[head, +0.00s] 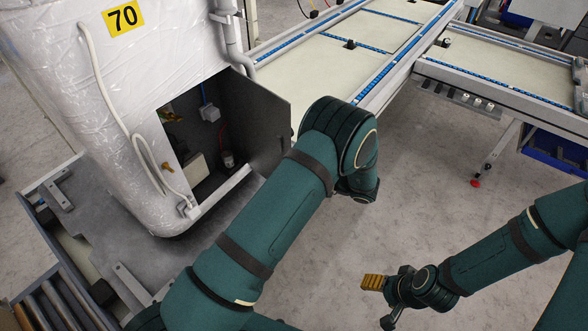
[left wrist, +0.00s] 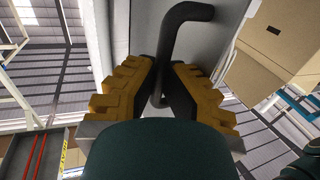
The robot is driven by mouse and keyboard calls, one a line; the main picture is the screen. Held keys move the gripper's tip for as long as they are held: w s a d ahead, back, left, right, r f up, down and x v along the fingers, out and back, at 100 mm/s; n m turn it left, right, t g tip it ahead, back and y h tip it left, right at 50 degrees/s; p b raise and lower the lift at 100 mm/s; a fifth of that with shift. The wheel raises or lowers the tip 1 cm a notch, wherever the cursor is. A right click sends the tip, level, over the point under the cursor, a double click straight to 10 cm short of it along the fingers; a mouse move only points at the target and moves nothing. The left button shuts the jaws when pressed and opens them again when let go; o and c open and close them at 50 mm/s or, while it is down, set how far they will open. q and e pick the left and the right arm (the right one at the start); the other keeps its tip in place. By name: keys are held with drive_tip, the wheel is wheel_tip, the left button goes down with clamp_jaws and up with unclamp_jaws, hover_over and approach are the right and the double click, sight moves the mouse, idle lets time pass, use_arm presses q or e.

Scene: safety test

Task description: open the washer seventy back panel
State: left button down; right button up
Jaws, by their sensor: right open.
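The washer (head: 150,80) stands at the upper left, wrapped in clear film, with a yellow "70" label. Its back panel (head: 258,115) is swung out to the right, and the opening (head: 195,140) shows a dark interior with hoses and fittings. My left arm reaches up to the right of the panel; its gripper is hidden in the head view. In the left wrist view, the left gripper (left wrist: 162,70) has its fingers on both sides of a dark bent handle (left wrist: 178,22), closed on it. My right gripper (head: 378,301) is open and empty over the floor at the lower right.
A pale hose (head: 110,95) hangs down the washer's film. The washer stands on a grey platform (head: 90,215) with rollers at the lower left. Conveyor tables (head: 330,60) fill the back and upper right. The floor (head: 430,190) between them and my arms is clear.

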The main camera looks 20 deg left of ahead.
use_arm(q)
drive_tip(key=shift+w, duration=0.15)
idle(0.3)
drive_tip(key=c, duration=1)
unclamp_jaws()
drive_tip(key=shift+d, duration=0.15)
drive_tip(key=d, duration=1.1)
drive_tip(key=shift+w+d, duration=0.25)
drive_tip(key=shift+w, duration=0.05)
